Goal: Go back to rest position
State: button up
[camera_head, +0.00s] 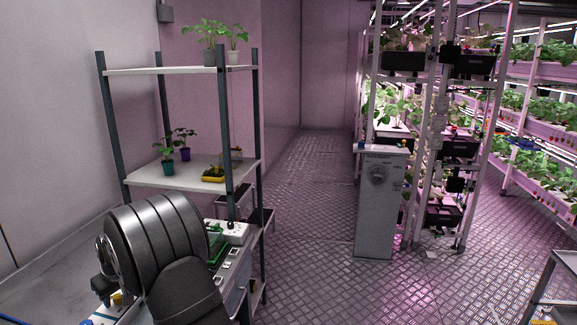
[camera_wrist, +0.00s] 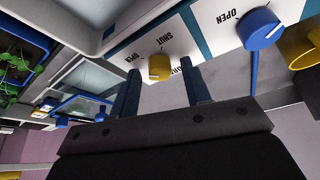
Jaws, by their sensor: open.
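Beyond the fingertips is a white panel (camera_wrist: 205,15) printed OPEN and SHUT. A yellow knob (camera_wrist: 159,68) shows on it between the fingertips, apart from or touching them I cannot tell. A blue knob (camera_wrist: 259,28) sits to the right, clear of the fingers. In the head view my dark arm fills the lower left and hides much of the bench; the gripper cannot be made out there.
A shelf rack (camera_head: 165,72) with potted plants stands close behind my arm. A yellow tray (camera_head: 213,179) lies on its middle shelf. A grey pedestal (camera_head: 380,215) and lit plant racks (camera_head: 480,110) stand to the right. The metal floor (camera_head: 315,220) between is clear.

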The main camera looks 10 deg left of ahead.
jog(key=shift+s+m+t+h, duration=0.1)
jog(key=shift+m+t+h, duration=0.4)
jog(key=shift+m, duration=1.3)
jog(key=o, duration=1.3)
jog(key=shift+c, duration=0.2)
jog(key=s+d+r+n+g+h, duration=0.1)
jog(key=s+d+r+n+h, duration=0.2)
jog(key=r, duration=0.4)
jog(key=s+d+r+n+g, duration=0.1)
jog(key=s+d+r+n, duration=0.3)
jog(key=r, duration=0.2)
notch_tip(320, 180, down, 9)
jog(key=shift+s+d+n+g, duration=0.15)
jog(key=shift+n+g, duration=0.15)
notch_tip(320, 180, up, 10)
